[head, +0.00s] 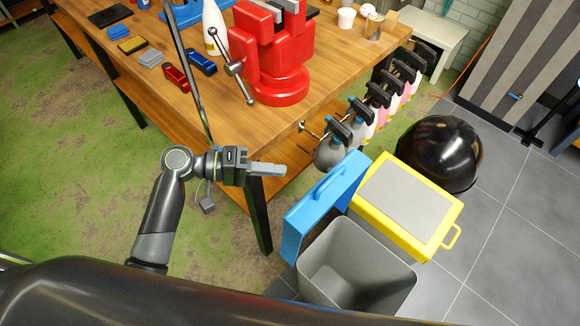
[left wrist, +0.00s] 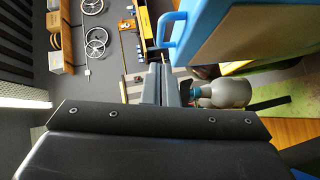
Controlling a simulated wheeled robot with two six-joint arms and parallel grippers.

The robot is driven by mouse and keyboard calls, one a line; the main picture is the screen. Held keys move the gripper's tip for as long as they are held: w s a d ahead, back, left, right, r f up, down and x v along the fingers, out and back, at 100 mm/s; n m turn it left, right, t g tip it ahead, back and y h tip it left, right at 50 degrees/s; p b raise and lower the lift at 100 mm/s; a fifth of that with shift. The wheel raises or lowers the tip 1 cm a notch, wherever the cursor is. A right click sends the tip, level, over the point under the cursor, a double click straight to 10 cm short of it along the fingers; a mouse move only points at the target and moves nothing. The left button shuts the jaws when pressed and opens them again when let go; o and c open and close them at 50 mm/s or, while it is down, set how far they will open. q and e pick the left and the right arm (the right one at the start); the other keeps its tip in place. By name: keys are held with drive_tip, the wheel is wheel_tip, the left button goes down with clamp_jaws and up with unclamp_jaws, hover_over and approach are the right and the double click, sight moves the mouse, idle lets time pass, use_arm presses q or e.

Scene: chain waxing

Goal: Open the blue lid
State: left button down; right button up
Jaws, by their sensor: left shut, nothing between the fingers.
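The blue lid (head: 322,205) stands raised and tilted at the left side of a grey bin (head: 350,262), whose opening is uncovered and looks empty. The lid's blue handle is on its upper face. In the left wrist view the blue lid (left wrist: 235,25) fills the upper right, with its handle left of it. My left gripper (head: 268,170) is shut and empty, left of the lid and apart from it, near the table corner. Its shut fingers also show in the left wrist view (left wrist: 160,84). My right gripper does not show.
A yellow-lidded bin (head: 395,205) stands right of the grey one, with a black helmet-like dome (head: 438,153) behind it. Several spray bottles (head: 335,145) hang along the edge of the wooden workbench (head: 330,60), which bears a red vise (head: 275,55).

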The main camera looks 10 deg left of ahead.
use_arm(q)
drive_tip(key=p+x, duration=0.2)
drive_tip(key=x, duration=0.7)
drive_tip(key=shift+p, duration=0.3)
drive_tip(key=shift+d, duration=0.15)
